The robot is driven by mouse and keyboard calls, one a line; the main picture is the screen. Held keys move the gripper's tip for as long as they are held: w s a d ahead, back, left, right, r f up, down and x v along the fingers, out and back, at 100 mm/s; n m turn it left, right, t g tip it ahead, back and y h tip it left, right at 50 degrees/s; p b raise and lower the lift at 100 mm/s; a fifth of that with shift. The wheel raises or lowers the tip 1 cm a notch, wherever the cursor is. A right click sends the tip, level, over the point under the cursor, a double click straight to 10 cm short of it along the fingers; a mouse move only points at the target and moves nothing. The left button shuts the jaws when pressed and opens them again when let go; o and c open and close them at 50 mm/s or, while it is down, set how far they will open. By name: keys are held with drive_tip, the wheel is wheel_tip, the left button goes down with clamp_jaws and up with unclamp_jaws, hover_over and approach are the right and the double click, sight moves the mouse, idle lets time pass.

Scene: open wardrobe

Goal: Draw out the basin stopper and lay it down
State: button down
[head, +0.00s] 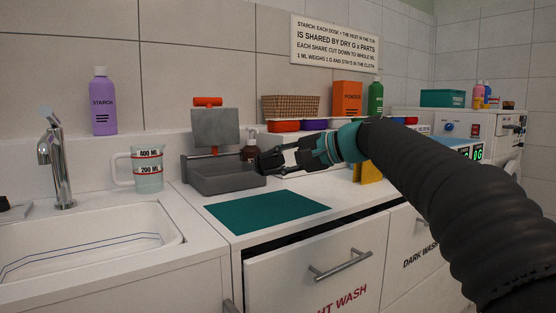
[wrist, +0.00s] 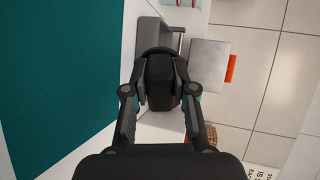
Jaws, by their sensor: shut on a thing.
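My gripper (head: 270,160) is at the front right edge of the small grey basin (head: 203,181), above the counter. In the wrist view, a dark rounded edge of the stopper (wrist: 158,50) shows just past the fingertips. The grey basin also shows beyond it in the wrist view (wrist: 147,32). The basin's floor is mostly hidden in the head view.
A flat teal mat (head: 265,212) lies bare in front of the basin. A grey panel with orange parts (head: 215,128) stands behind it. A measuring jug (head: 149,170), white sink (head: 90,245) and tap (head: 55,165) are left.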

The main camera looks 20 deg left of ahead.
drive_tip(key=shift+s+a+f+b, duration=0.15)
drive_tip(key=shift+a+f+b, duration=0.05)
drive_tip(key=shift+f+b, duration=0.5)
wheel_tip(320, 180, down, 5)
drive_tip(key=b, duration=0.4)
drive_tip(key=c, duration=0.5)
unclamp_jaws()
drive_tip(key=shift+c, duration=0.2)
drive_tip(key=d+r+p, duration=0.4)
drive_tip(key=r, duration=0.2)
drive_tip(key=shift+s+r, duration=0.15)
drive_tip(key=shift+s, duration=0.2)
idle(0.3)
